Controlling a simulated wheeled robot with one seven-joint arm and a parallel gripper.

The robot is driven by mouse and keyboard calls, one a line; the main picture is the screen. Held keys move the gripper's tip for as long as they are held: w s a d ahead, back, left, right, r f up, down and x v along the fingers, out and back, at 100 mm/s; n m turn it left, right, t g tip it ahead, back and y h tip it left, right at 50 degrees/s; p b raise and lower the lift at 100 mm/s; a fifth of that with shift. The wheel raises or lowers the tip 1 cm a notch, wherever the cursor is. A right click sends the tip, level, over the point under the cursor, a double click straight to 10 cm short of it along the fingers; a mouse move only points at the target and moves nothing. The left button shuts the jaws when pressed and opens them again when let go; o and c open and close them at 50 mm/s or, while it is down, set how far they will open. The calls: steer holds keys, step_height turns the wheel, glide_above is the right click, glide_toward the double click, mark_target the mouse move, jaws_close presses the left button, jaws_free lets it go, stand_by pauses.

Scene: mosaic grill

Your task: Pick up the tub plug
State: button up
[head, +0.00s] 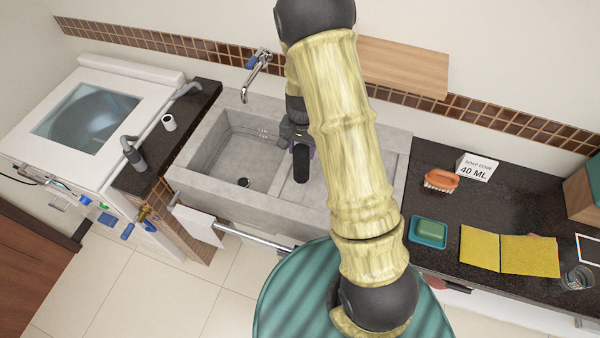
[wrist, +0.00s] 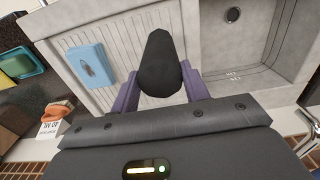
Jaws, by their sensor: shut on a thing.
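My gripper (wrist: 160,88) is shut on a black, rounded cylinder, which I take to be the tub plug (wrist: 159,62). Its purple fingers sit on either side of the plug in the wrist view. In the head view the plug (head: 301,163) hangs below my gripper (head: 297,140), over the ribbed right part of the grey sink (head: 232,203). Whether the plug touches the sink surface I cannot tell. My arm hides much of the sink's right side in the head view.
A dark round drain (head: 243,182) lies in the left basin. A blue rectangular item (wrist: 92,65) lies on the ribbed slope. A faucet (head: 256,72) stands behind the sink. On the right counter are a soap dish (head: 412,238), a brush (head: 441,180) and yellow cloths (head: 508,251).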

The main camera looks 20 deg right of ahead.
steer(key=shift+r+p, duration=0.65)
steer(key=shift+r, duration=0.4)
